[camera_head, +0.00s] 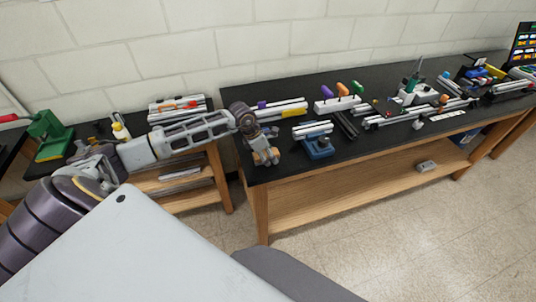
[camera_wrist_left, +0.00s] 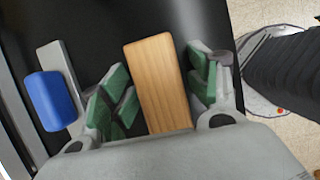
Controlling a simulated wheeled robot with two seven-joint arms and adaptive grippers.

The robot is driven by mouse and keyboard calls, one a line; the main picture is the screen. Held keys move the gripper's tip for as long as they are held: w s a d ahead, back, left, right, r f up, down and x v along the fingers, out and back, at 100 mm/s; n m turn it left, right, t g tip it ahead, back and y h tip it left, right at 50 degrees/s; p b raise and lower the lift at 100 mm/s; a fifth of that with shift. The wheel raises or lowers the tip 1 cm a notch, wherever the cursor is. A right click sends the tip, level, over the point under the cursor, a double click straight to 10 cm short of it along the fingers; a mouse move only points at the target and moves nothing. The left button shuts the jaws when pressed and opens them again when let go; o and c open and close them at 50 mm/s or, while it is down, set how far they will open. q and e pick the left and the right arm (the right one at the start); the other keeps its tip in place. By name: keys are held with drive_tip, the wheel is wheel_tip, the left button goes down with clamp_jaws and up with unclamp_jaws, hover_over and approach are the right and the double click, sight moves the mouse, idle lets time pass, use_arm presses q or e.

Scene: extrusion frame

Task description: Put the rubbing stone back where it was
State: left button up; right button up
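My left gripper (camera_head: 265,157) is at the near left edge of the black table, with a wood-coloured block between its fingers. In the left wrist view the block (camera_wrist_left: 160,82) lies lengthwise between the green finger pads of the gripper (camera_wrist_left: 160,72). The left pad looks very close to its side; a narrow gap shows on the right. The fingers look open around it; contact is not clear. The block may be the rubbing stone; its underside is hidden. My right gripper is not in view.
In the wrist view a blue block (camera_wrist_left: 52,100) lies beside a grey bar (camera_wrist_left: 62,62). The head view shows a blue fixture (camera_head: 319,149) right of my gripper, a white rack (camera_head: 338,104) with coloured handles behind, and a lower wooden shelf (camera_head: 340,195).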

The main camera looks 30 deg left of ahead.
use_arm(q)
drive_tip(key=shift+r+p, duration=0.3)
drive_tip(key=shift+r, duration=0.1)
drive_tip(key=shift+b+v, duration=0.3)
drive_tip(key=shift+v, duration=0.5)
drive_tip(key=b+v, duration=0.1)
drive_tip(key=v, duration=0.7)
drive_tip(key=shift+a+r+b, duration=0.2)
drive_tip(key=shift+b, duration=0.2)
drive_tip(key=shift+v, duration=0.95)
idle(0.6)
